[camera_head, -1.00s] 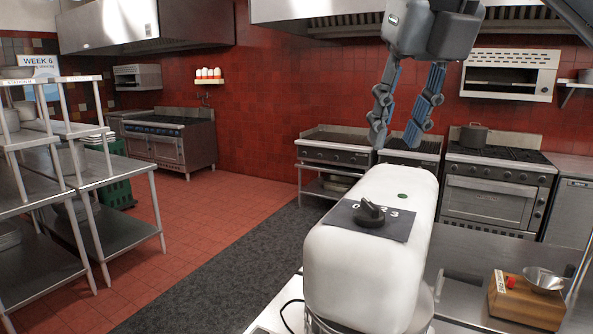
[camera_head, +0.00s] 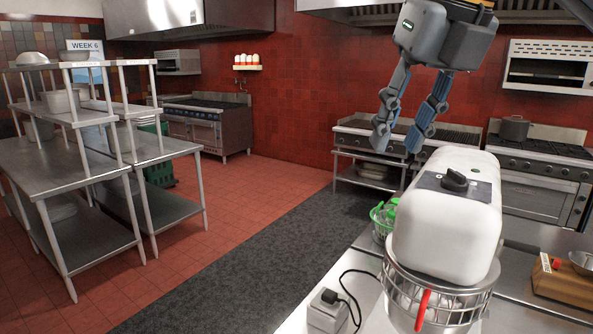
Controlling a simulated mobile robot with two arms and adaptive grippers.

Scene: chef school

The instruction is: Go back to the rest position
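My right gripper (camera_head: 397,145) hangs down from the top of the view, above and a little left of the white mixer's head. Its two fingers are spread apart with nothing between them. The white mixer (camera_head: 440,228) stands on the steel counter, with a black dial (camera_head: 455,180) on its top. A wire guard (camera_head: 440,292) with a red handle (camera_head: 422,310) sits below the mixer's head. My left gripper does not show.
A green-handled basket (camera_head: 382,222) stands behind the mixer. A grey socket box (camera_head: 327,310) with a black cable lies at the front. Steel shelving tables (camera_head: 70,165) stand at left. The floor (camera_head: 250,195) between is clear.

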